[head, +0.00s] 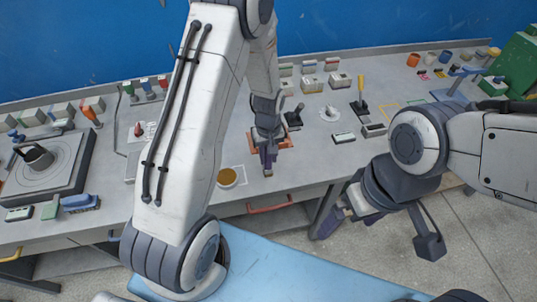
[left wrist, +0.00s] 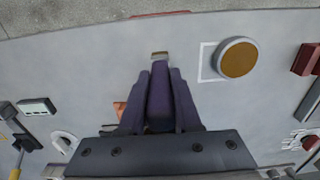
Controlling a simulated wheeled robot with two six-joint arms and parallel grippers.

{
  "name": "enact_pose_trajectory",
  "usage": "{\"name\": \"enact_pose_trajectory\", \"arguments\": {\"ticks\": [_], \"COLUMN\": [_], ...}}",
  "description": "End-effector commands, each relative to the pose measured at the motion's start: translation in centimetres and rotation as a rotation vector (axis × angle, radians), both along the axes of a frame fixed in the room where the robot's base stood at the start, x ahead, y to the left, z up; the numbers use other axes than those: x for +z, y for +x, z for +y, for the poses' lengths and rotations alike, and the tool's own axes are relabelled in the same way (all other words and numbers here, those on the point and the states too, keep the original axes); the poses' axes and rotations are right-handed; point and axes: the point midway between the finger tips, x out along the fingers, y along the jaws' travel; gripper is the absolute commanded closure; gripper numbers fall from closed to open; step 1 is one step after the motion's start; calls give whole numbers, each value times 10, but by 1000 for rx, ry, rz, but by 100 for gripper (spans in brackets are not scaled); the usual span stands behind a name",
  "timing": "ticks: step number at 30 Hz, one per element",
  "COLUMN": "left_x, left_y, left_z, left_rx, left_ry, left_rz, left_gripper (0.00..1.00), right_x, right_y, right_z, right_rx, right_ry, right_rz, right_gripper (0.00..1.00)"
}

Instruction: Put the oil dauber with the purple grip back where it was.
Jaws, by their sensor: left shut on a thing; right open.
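My left gripper (head: 268,150) is shut on the oil dauber with the purple grip, above the grey bench. In the left wrist view the purple grip (left wrist: 160,100) sits between the two dark fingers, and a small pale end (left wrist: 160,57) points away from the palm. A round ochre-topped pot (left wrist: 238,58) stands beside it, partly over a white outlined square on the bench; it also shows in the head view (head: 227,178). I cannot tell whether the dauber touches the bench. My right gripper (head: 333,222) is open and empty, in front of the bench edge.
An orange-brown mat (head: 285,141) lies behind my left gripper. A black-based tool with a yellow handle (head: 361,92) and several small boxes stand at the back. Bare bench (head: 320,165) lies right of the dauber.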

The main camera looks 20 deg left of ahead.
Motion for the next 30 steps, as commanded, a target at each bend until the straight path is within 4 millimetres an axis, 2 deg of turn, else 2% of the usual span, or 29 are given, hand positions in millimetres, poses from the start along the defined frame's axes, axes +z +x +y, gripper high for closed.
{"name": "enact_pose_trajectory", "arguments": {"ticks": [8,9,10,11,23,26,30], "left_x": [-4,-3,-3,-3,3,15,42], "left_y": [0,0,0,0,0,1,2], "left_z": [0,0,0,0,0,0,0], "left_rx": [0,0,0,0,0,0,0], "left_ry": [0,0,0,0,0,0,0], "left_rz": [0,0,0,0,-1,-4,-7], "left_gripper": [100,52,41,38,38,38,38], "right_x": [-4,-3,-3,-3,-2,-6,-14], "right_y": [0,0,0,0,0,0,0], "right_z": [0,0,0,0,0,0,0], "right_rx": [0,0,0,0,0,0,0], "right_ry": [0,0,0,0,0,0,0], "right_rz": [0,0,0,0,0,0,0], "right_gripper": [0,0,0,0,0,0,0]}}
